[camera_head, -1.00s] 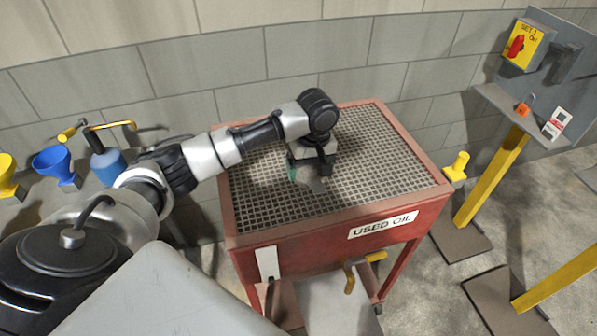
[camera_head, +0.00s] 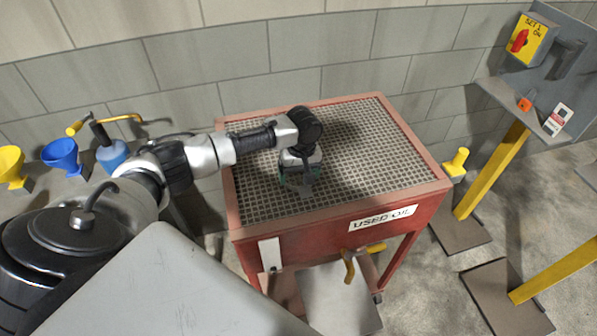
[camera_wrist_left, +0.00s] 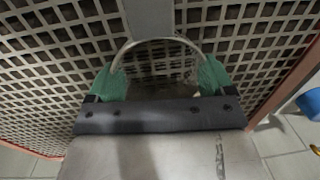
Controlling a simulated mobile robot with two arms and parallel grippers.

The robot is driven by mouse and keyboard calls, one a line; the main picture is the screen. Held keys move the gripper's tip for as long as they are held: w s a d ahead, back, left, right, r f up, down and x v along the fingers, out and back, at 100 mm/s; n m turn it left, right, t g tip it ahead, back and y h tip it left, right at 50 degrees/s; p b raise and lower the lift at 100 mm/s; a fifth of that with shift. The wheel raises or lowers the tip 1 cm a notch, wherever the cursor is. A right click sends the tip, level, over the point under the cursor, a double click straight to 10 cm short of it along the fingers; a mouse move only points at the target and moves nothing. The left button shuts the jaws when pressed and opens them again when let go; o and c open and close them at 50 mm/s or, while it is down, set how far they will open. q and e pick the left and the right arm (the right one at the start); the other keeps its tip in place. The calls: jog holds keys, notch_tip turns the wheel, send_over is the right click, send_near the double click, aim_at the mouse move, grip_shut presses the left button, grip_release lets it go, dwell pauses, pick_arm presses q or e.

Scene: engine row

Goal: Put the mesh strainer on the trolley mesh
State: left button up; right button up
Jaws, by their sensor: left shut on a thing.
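The red trolley (camera_head: 340,215) has a large dark mesh top (camera_head: 360,140) and a "USED OIL" label. My left gripper (camera_head: 298,182) is over the left, near part of this mesh, pointing down. In the left wrist view its green-padded fingers (camera_wrist_left: 158,78) are shut on the mesh strainer (camera_wrist_left: 160,60). The strainer's curved metal rim spans between the fingers, with a flat grey piece beyond it that looks like its handle. In the head view the strainer is mostly hidden by the gripper. I cannot tell whether it touches the trolley mesh. My right gripper is not in view.
A blue funnel (camera_head: 62,155), a yellow funnel (camera_head: 11,165) and a blue can (camera_head: 112,156) stand at the left. A block wall is behind the trolley. A yellow-posted switch stand (camera_head: 492,170) is at the right. The mesh's right side is clear.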

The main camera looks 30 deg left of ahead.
aim_at(301, 179)
pick_arm(q)
jog(key=o, duration=0.8)
jog(key=shift+o, duration=0.2)
notch_tip(301, 179, up, 12)
jog(key=b, duration=0.2)
jog(key=shift+w+d+r, duration=0.15)
jog(key=shift+w+d, duration=0.1)
jog(key=shift+w, duration=0.05)
